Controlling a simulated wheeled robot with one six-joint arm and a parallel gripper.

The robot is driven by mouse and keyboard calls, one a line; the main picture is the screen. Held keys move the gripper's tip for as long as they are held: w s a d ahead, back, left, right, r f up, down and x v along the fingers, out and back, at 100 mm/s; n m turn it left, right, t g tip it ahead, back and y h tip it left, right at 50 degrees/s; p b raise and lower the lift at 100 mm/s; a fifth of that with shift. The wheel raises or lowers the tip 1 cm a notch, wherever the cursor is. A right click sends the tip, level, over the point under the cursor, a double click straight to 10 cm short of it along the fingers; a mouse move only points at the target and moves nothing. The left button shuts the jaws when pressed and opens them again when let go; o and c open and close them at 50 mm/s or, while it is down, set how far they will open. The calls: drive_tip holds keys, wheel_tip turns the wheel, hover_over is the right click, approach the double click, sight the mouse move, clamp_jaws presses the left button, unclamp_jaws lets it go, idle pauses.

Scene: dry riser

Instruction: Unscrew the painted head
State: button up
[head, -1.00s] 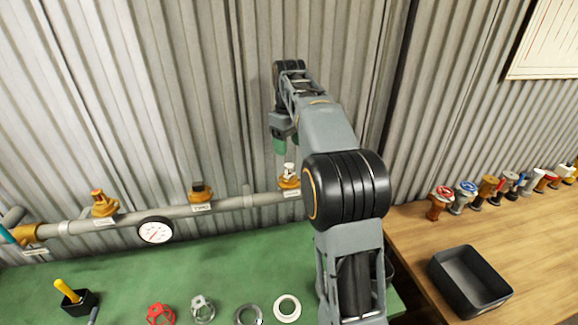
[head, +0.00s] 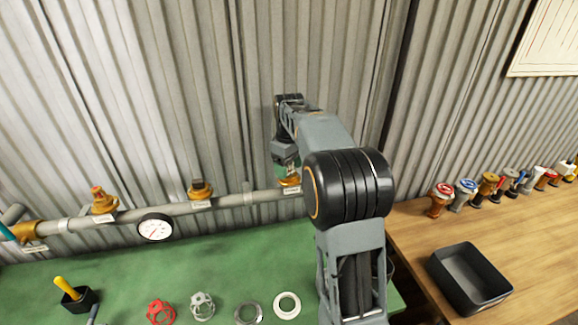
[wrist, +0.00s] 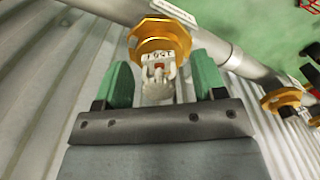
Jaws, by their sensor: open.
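The white-painted head (wrist: 157,88) sits on a brass hex fitting (wrist: 160,36) on the grey pipe, and shows between my fingers in the wrist view. My gripper (wrist: 160,80) has green fingers, open, one on each side of the head with gaps visible. In the head view, my gripper (head: 282,167) is at the right-hand fitting (head: 291,180) and hides the head there. Two other brass fittings, one with an orange-red top (head: 103,200) and one with a dark top (head: 200,189), stand further left on the pipe (head: 230,203).
A gauge (head: 155,227) hangs at the pipe. Red (head: 160,312) and grey (head: 202,306) handwheel-like parts and two rings lie on the green bench (head: 200,265). A black tray (head: 468,278) and a row of several heads stand on the wooden bench at right. Corrugated wall is behind.

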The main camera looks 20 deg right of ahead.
drive_tip(key=shift+c, duration=0.5)
drive_tip(key=c, duration=1)
drive_tip(key=shift+r+n+p, duration=0.2)
drive_tip(key=shift+n+p, duration=0.35)
drive_tip(key=shift+n, duration=0.65)
drive_tip(key=n, duration=0.3)
drive_tip(key=shift+f+p, duration=0.15)
drive_tip(key=shift+p, duration=0.2)
drive_tip(key=shift+n, duration=0.4)
drive_tip(key=shift+n, duration=0.4)
drive_tip(key=n+p, duration=0.1)
drive_tip(key=n, duration=0.3)
drive_tip(key=shift+n+p, duration=0.3)
